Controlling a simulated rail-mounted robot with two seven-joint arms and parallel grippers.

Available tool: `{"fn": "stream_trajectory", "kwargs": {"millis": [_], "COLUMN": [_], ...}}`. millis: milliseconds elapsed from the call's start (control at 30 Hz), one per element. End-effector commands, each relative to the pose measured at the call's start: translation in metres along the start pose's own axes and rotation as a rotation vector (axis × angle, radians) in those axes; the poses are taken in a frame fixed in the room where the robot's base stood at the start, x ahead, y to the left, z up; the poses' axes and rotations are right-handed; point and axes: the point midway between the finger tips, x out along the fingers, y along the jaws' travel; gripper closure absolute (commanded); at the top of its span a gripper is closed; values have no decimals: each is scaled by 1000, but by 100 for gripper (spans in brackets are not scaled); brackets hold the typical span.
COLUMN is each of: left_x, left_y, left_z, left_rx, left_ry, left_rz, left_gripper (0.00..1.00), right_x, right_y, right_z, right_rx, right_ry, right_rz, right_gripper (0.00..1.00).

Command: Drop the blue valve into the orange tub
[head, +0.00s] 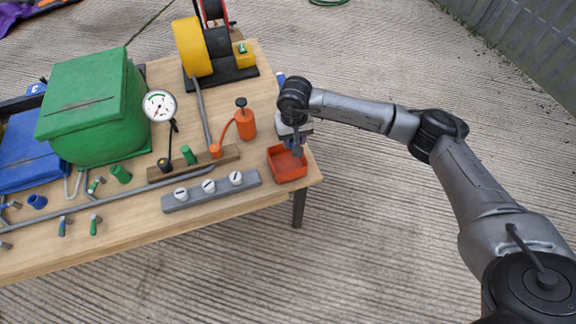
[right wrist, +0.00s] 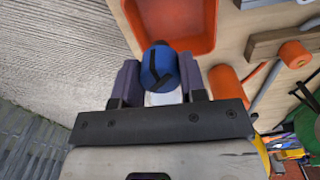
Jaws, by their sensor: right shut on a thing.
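My right gripper (head: 297,148) is over the orange tub (head: 287,168) at the table's right front corner. In the right wrist view the gripper (right wrist: 158,78) is shut on the blue valve (right wrist: 158,66), a rounded blue piece with a black stripe. The valve is between the two purple fingers. In that view the tub (right wrist: 172,22) is at the top, its empty inside showing, and the valve overlaps its near rim. The valve's height above the tub is hard to tell. In the head view the fingers hide most of the valve. My left gripper is not in view.
A grey block with white dials (head: 211,190) and a wooden strip (head: 193,162) lie left of the tub. An orange bottle (head: 246,124) stands behind it. A green box (head: 92,108) and several small valves and pipes fill the left. The floor right of the table is clear.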

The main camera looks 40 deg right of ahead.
Motion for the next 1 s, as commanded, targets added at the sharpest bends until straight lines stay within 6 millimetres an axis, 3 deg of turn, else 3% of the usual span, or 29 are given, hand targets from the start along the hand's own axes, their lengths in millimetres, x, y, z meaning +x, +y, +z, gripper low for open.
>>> {"fn": "stream_trajectory", "kwargs": {"millis": [367,400,667,1000], "left_x": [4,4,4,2], "left_y": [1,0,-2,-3], "left_z": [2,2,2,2], "left_rx": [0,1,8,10], "left_ry": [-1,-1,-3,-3], "left_rz": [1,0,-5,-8], "left_gripper": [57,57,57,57], "right_x": [7,7,7,2], "right_y": [0,0,0,0], "right_z": [0,0,0,0], "right_rx": [0,0,0,0], "right_ry": [0,0,0,1], "right_rz": [-1,0,0,-1], "right_gripper": [85,59,34,32]}}
